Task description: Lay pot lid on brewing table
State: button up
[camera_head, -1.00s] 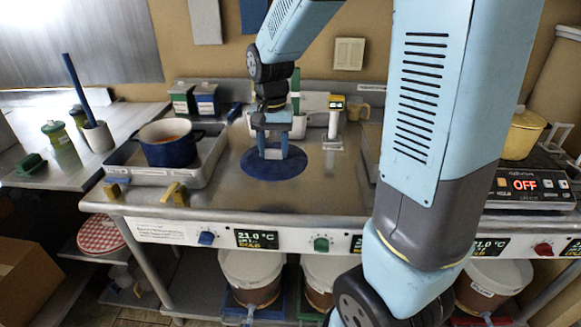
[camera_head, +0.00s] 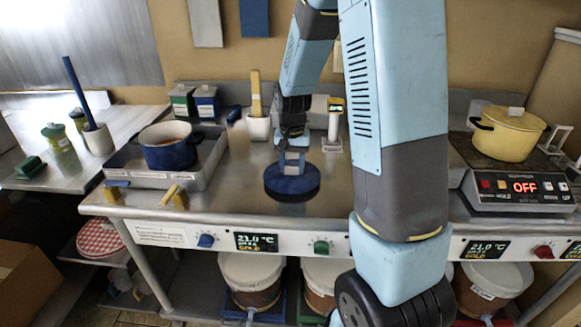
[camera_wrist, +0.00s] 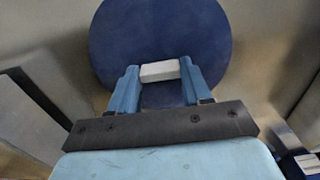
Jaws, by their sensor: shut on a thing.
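The pot lid (camera_head: 292,188) is a round dark blue disc low over the steel brewing table (camera_head: 240,183), just right of the blue pot's tray. My gripper (camera_head: 291,168) points down and is shut on its knob. In the wrist view the white knob (camera_wrist: 159,71) sits between the two blue fingers, and the lid (camera_wrist: 158,30) spreads out behind them. I cannot tell whether the lid touches the table. The blue pot (camera_head: 168,153) is open, with orange-brown contents showing.
The blue pot stands in a metal tray (camera_head: 207,172) at the left. A white cup (camera_head: 258,129) stands behind the lid. A yellow pot (camera_head: 507,138) sits on a scale (camera_head: 521,187) at the right. Table room is clear around the lid. My arm hides part of the table.

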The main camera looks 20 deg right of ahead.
aim_at(292, 167)
jog(key=shift+f, duration=0.35)
jog(key=shift+f, duration=0.15)
jog(key=o, duration=1.1)
notch_tip(292, 167, up, 12)
jog(key=s+r+n+t, duration=0.1)
jog(key=s+r, duration=0.3)
jog(key=s, duration=0.4)
jog(key=s+r+n+t, duration=0.2)
jog(key=s+r, duration=0.2)
jog(key=s, duration=0.4)
jog(key=s+r+n+t, duration=0.1)
jog(key=s+r, duration=0.3)
jog(key=s, duration=0.4)
jog(key=shift+a+r+n+t, duration=0.25)
jog(key=shift+n+t, duration=0.05)
jog(key=shift+t, duration=0.5)
